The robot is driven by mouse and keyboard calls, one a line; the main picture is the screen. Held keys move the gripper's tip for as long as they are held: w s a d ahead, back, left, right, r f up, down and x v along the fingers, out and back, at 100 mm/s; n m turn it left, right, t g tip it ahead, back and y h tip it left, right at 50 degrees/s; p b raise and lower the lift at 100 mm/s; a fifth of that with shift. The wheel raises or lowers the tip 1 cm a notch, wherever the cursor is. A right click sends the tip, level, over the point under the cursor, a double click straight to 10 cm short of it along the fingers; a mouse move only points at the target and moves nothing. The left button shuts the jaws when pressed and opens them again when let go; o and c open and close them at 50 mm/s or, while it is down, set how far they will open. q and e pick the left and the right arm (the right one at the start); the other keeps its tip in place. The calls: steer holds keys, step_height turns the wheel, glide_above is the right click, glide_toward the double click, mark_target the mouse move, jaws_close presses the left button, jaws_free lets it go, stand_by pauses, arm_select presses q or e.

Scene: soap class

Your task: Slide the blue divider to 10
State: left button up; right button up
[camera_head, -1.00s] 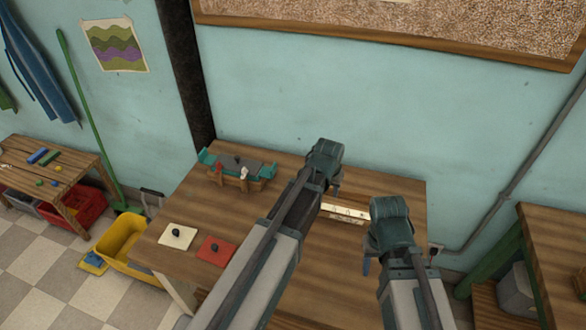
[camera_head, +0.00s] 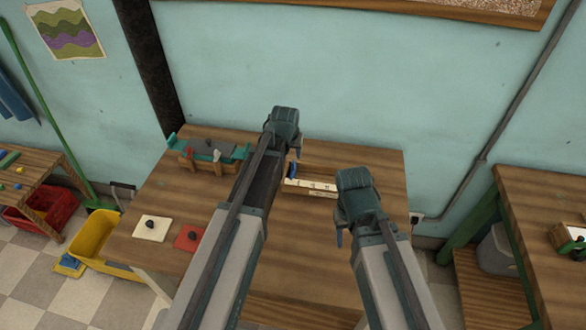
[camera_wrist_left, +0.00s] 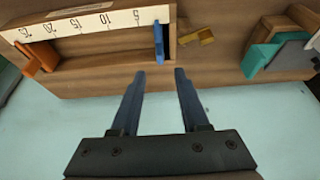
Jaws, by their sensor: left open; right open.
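The blue divider (camera_wrist_left: 158,42) stands upright in a wooden frame beside a pale number scale (camera_wrist_left: 90,22), between the 5 mark and the scale's right end in the left wrist view. In the head view the divider (camera_head: 292,171) shows at the left end of the scale (camera_head: 310,187). My left gripper (camera_wrist_left: 160,73) is open and empty, its fingertips just short of the divider, which lies beyond the gap between them. Its wrist (camera_head: 285,125) hides part of the frame in the head view. My right gripper (camera_head: 350,200) is open, over the table's right part.
An orange piece (camera_wrist_left: 40,57) stands at the frame's 25 end. A teal and grey device (camera_head: 207,155) is at the table's back left. A cream plate (camera_head: 152,228) and a red plate (camera_head: 191,238) lie at the front left. The table's right back is clear.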

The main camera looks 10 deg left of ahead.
mark_target(293, 162)
arm_select(q)
steer(key=b+x, duration=0.7)
steer(key=x, duration=0.1)
steer(key=shift+w+f, duration=0.1)
steer(key=shift+f, duration=0.3)
arm_select(e)
step_height(293, 162, down, 8)
steer(key=shift+f, duration=0.1)
arm_select(q)
steer(key=shift+r, duration=0.1)
jaws_close()
stand_by(0.4)
